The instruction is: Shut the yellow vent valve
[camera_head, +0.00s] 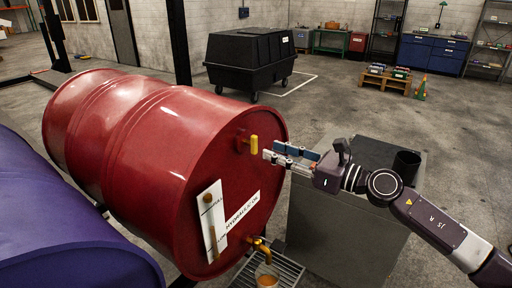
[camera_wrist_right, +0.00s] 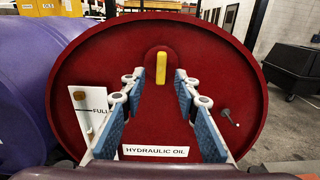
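The yellow vent valve (camera_head: 254,145) is a small handle near the top of the end face of a red drum (camera_head: 150,130) lying on its side. In the right wrist view the valve (camera_wrist_right: 161,70) stands upright, between the fingers but beyond their tips. My right gripper (camera_head: 268,156) points at the drum's end face, just to the right of the valve. In the right wrist view its blue-padded fingers (camera_wrist_right: 161,82) are spread apart with nothing between them. My left gripper is not in view.
A brass tap (camera_head: 262,246) at the drum's bottom sits above an amber-filled cup (camera_head: 267,276). A purple drum (camera_head: 60,240) lies to the left. A grey cabinet (camera_head: 340,235) stands under my right arm.

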